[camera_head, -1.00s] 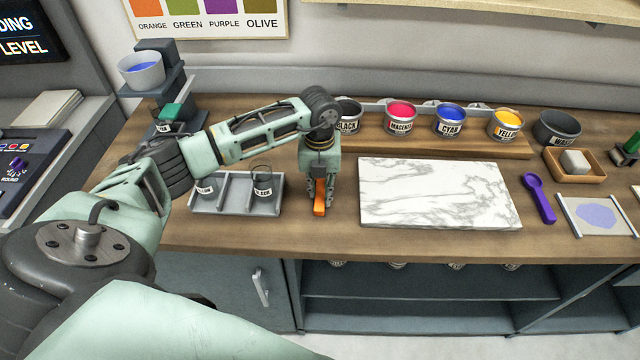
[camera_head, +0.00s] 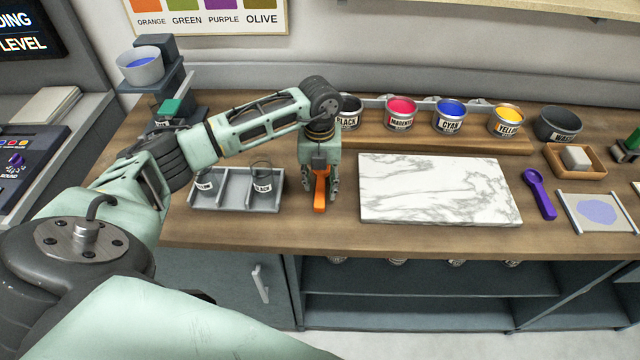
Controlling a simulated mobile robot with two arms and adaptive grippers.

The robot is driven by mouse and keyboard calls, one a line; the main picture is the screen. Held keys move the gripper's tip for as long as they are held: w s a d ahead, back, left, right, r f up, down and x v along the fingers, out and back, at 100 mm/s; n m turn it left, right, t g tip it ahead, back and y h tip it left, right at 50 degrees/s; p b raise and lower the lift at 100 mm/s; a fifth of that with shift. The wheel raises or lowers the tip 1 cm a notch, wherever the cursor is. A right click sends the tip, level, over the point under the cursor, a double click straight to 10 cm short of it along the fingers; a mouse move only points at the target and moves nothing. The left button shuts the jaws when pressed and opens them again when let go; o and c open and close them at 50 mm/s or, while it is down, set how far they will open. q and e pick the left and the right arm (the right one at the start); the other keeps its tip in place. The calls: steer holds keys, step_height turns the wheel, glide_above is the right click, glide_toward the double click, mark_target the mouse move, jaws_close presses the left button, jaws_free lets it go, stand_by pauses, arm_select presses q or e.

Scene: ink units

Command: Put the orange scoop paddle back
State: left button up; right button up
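The orange scoop paddle (camera_head: 320,194) is at the wooden counter, between the grey divided tray and the marble slab, its long side running front to back. My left gripper (camera_head: 321,189) is right above it, pointing down. Its fingers stand apart on either side of the paddle, with a gap visible, so it looks open. The gripper hides the paddle's far end. A purple scoop (camera_head: 539,195) lies on the counter to the right of the slab. My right gripper is not in view.
The grey tray (camera_head: 237,206) with small labelled cups is left of the gripper. The marble slab (camera_head: 440,190) is to its right. Black, magenta, cyan and yellow ink pots stand on a wooden riser (camera_head: 440,142) behind. The counter's front strip is clear.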

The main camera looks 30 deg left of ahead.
mark_target(320, 188)
arm_select(q)
step_height(320, 188, up, 11)
steer(key=b, duration=0.3)
steer(key=shift+f, duration=0.1)
